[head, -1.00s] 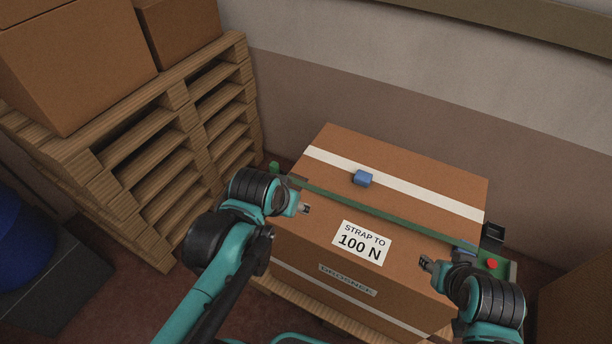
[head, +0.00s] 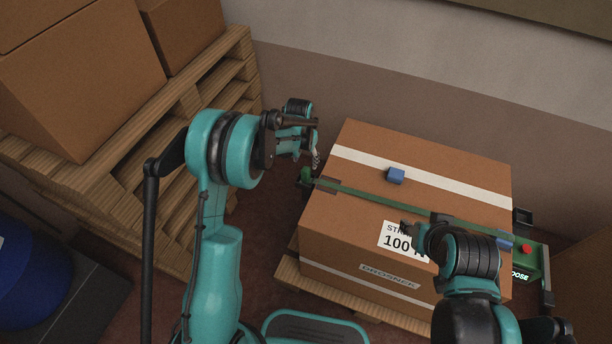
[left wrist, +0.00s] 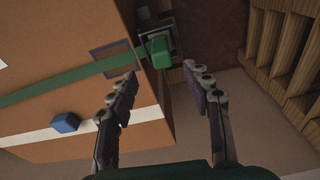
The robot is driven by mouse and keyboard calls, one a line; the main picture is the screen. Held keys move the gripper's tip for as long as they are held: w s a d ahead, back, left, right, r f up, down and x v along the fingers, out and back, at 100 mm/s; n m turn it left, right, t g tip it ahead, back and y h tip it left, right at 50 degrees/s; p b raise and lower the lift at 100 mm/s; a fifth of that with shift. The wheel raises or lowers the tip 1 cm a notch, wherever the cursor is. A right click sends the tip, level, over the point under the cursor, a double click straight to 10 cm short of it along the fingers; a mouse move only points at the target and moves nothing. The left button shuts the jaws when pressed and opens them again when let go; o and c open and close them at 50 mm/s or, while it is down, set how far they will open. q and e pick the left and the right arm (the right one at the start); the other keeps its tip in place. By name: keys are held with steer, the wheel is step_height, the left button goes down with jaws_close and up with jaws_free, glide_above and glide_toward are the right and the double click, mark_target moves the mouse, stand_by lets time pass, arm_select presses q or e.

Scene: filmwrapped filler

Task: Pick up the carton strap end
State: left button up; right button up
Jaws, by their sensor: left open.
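The brown carton (head: 340,230) stands on a low pallet with a green strap (head: 380,199) across its top. The green strap end (head: 305,176) sticks out at the carton's left edge; in the left wrist view it is a green block (left wrist: 160,52) by a dark bracket. My left gripper (head: 315,158) is just behind and above the strap end. In the left wrist view its fingers (left wrist: 160,78) are open and empty, with the strap end ahead of the gap between the tips, apart from them. My right gripper (head: 408,228) is over the carton's label; its jaws are not clear.
A blue block (head: 396,175) sits on the carton's white band. A green tool with a red button (head: 526,249) is at the carton's right end. Stacked wooden pallets (head: 150,140) with boxes stand left. The wall is behind. A floor gap lies between pallets and carton.

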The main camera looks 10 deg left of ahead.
mark_target(306, 169)
arm_select(q)
step_height(306, 169, down, 2)
steer(key=shift+w+f+b, duration=0.15)
steer(key=shift+b, duration=0.2)
steer(key=f+b, duration=0.1)
steer(key=f, duration=0.1)
steer(key=w+f+b, duration=0.1)
steer(key=f, duration=0.2)
steer(key=shift+f, duration=0.15)
steer(key=shift+c, duration=0.6)
jaws_close()
